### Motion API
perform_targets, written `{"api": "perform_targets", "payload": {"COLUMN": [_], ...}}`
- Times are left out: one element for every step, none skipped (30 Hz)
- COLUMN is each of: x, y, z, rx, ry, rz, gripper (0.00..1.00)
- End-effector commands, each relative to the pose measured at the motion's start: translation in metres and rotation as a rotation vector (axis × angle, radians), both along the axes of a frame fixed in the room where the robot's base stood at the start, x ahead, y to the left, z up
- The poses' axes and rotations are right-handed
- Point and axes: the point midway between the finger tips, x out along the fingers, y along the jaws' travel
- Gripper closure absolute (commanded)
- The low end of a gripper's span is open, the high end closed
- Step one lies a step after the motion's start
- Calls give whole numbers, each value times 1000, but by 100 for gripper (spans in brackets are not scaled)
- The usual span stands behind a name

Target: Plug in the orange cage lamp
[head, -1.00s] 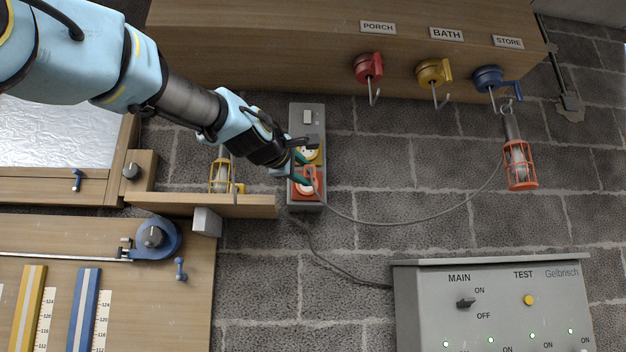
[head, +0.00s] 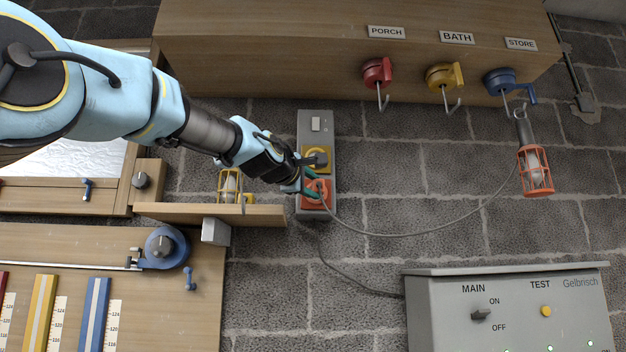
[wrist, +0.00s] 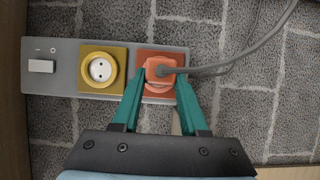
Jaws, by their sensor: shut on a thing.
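The orange cage lamp (head: 535,172) hangs upright from the hook of the blue holder under the STORE label. Its grey cord (head: 420,232) sags left to an orange plug (wrist: 160,68) at the wall outlet panel (head: 316,126). My gripper (wrist: 160,84) is shut on the plug, one teal finger on each side. In the head view my gripper (head: 314,186) is at the panel's lower end. The plug is in front of the orange socket (wrist: 149,54) and covers most of it. I cannot tell whether it is fully seated. The yellow socket (wrist: 102,70) beside it is empty.
A yellow cage lamp (head: 229,183) is by the wooden shelf (head: 260,215), left of the panel. Red (head: 377,72) and yellow (head: 441,77) holders have empty hooks. A grey control box (head: 505,312) stands at lower right. The brick wall between is clear except for cords.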

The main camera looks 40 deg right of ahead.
Motion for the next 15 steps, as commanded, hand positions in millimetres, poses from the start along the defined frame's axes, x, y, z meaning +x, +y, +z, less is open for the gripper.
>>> {"api": "perform_targets", "payload": {"x": [4, 5, 7, 9, 10, 11, 12, 13, 14, 14, 14, 14, 15, 15, 15], "y": [-3, -4, -6, -7, -8, -9, -10, -10, -11, -11, -11, -12, -12, -12, -12], "z": [2, 2, 2, 1, 1, 1, 1, 1, 1, 1, 0, 0, 0, 0, 0], "rx": [1, 1, 0, 1, 1, 0, 0, 0, 0, 0, 0, 0, 0, 0, 0], "ry": [1, 1, 1, 1, 1, 1, 1, 1, 1, 0, 0, 0, 0, 0, 0], "rz": [0, 0, 0, 0, 0, 0, 0, 0, 0, 0, 0, 0, 0, 0, 0], "gripper": [100, 100, 100, 100, 100, 100, 100, 100, 100, 100, 100, 100, 100, 100, 100]}}
